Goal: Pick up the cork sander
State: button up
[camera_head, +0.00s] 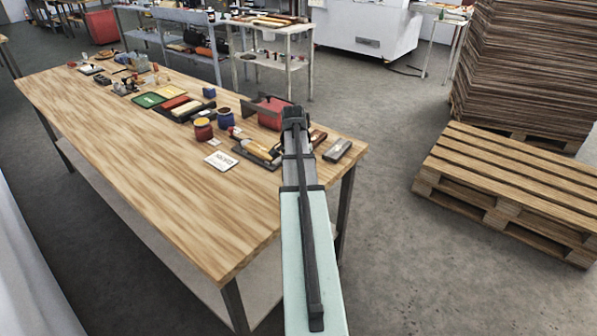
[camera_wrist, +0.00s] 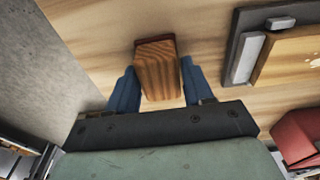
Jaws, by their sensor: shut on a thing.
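The cork sander (camera_wrist: 160,75) shows in the wrist view as a wood-grained block with a dark red-brown far edge. It lies between the two blue fingers of my gripper (camera_wrist: 154,85), which is shut on its sides. The wooden tabletop shows behind it; whether the block touches the table or is clear of it, I cannot tell. In the head view my gripper is at the right end of the workbench, and my own arm hides its fingers and most of what they hold.
Beside the gripper are a dark tray (camera_wrist: 238,58) with a wooden piece in it, a red box (camera_head: 270,113) and a grey block (camera_head: 337,150). The bench's (camera_head: 150,150) front half is clear.

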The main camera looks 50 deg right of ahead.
jog(key=shift+r, duration=0.1)
notch_tip(320, 180, up, 10)
jog(key=shift+f, duration=0.1)
dwell(0.6)
jog(key=o, duration=0.5)
jog(key=c, duration=0.4)
jog(key=shift+w+a, duration=0.35)
jog(key=shift+w, duration=0.05)
jog(key=w, duration=0.4)
jog(key=w+d+r, duration=0.1)
jog(key=w, duration=0.8)
jog(key=shift+d+r, duration=0.15)
